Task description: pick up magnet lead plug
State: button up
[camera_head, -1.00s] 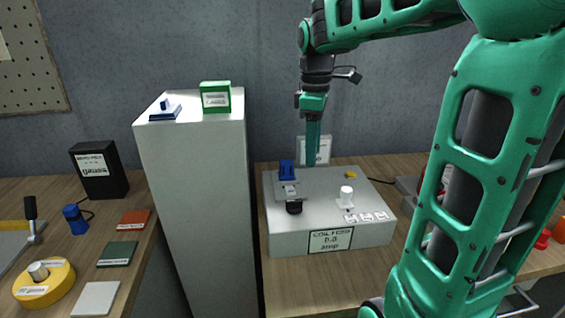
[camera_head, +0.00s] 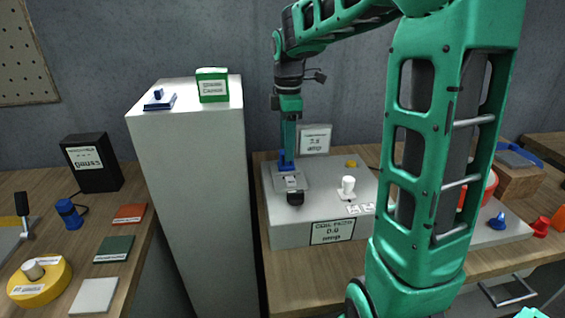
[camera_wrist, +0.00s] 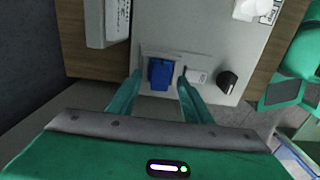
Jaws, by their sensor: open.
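My gripper (camera_head: 288,150) points down over the back left of the grey supply box (camera_head: 290,232). In the wrist view my gripper (camera_wrist: 160,77) is open, with one finger on each side of a blue block (camera_wrist: 161,73). The block (camera_head: 284,158) stands on a small grey plate on the box and is partly covered by my fingers in the head view. I cannot tell whether the fingers touch it. No label names the magnet lead plug, so I cannot tell for certain which piece it is.
A black knob (camera_head: 295,198) and a white cylinder (camera_head: 348,185) stand on the box. A white meter (camera_head: 315,140) stands behind it. A tall white pillar (camera_head: 190,190) rises to the left. A blue cone (camera_head: 497,221) is at the right, beyond my arm.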

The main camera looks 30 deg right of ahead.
jog(key=shift+w+a+f, duration=0.1)
jog(key=shift+f, duration=1.6)
grip_shut()
jog(key=shift+r, duration=0.1)
jog(key=shift+r, duration=0.6)
notch_tip(320, 180, up, 2)
jog(key=shift+r, duration=0.25)
jog(key=s+a+r, duration=0.7)
jog(key=a+r, duration=0.2)
jog(key=r, duration=0.2)
jog(key=shift+s, duration=0.25)
